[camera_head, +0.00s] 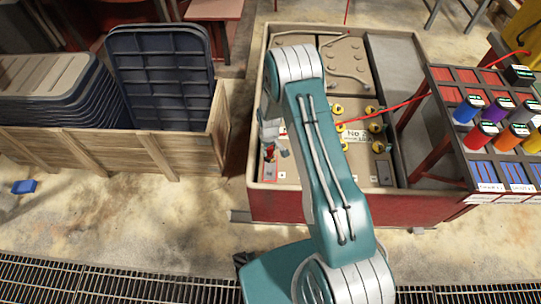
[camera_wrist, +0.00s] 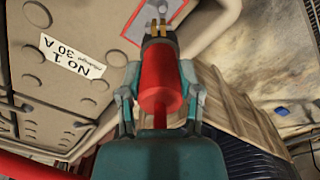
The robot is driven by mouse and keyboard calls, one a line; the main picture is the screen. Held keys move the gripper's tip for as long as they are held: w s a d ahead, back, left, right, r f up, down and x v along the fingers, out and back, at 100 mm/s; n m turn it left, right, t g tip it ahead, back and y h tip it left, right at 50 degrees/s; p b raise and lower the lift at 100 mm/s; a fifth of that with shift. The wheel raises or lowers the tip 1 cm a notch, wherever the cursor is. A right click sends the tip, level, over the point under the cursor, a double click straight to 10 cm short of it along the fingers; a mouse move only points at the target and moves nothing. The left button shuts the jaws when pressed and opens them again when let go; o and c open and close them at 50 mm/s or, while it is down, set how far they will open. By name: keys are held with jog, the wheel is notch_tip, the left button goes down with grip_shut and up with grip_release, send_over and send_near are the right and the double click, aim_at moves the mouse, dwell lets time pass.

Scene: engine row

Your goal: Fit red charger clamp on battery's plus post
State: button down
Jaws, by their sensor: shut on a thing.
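The red charger clamp (camera_wrist: 160,72) is between the two fingers of my gripper (camera_wrist: 160,88) in the wrist view, and the gripper is shut on it. Its dark end with brass-coloured tips (camera_wrist: 158,30) points at a grey plate with a red border (camera_wrist: 157,14) on the beige casing. Whether the tips touch anything there I cannot tell. In the head view my gripper (camera_head: 271,138) is over the left part of the red-sided bay (camera_head: 330,208), with a small red bit of the clamp (camera_head: 269,151) showing. I cannot make out the plus post clearly.
A white label "No 1" (camera_wrist: 72,57) is on the casing; another label (camera_head: 360,136) and several yellow caps (camera_head: 375,126) are right of my arm. A rack of coloured cylinders (camera_head: 495,130) stands right. A wooden crate (camera_head: 120,150) with stacked trays stands left.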

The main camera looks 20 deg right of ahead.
aim_at(270, 158)
jog(key=f, duration=0.3)
jog(key=shift+s+a+f+n, duration=0.15)
jog(key=shift+s+f+n, duration=0.05)
jog(key=shift+s+n, duration=0.15)
jog(key=shift+s, duration=0.15)
jog(key=shift+f, duration=3.8)
jog(key=shift+c, duration=1)
grip_release()
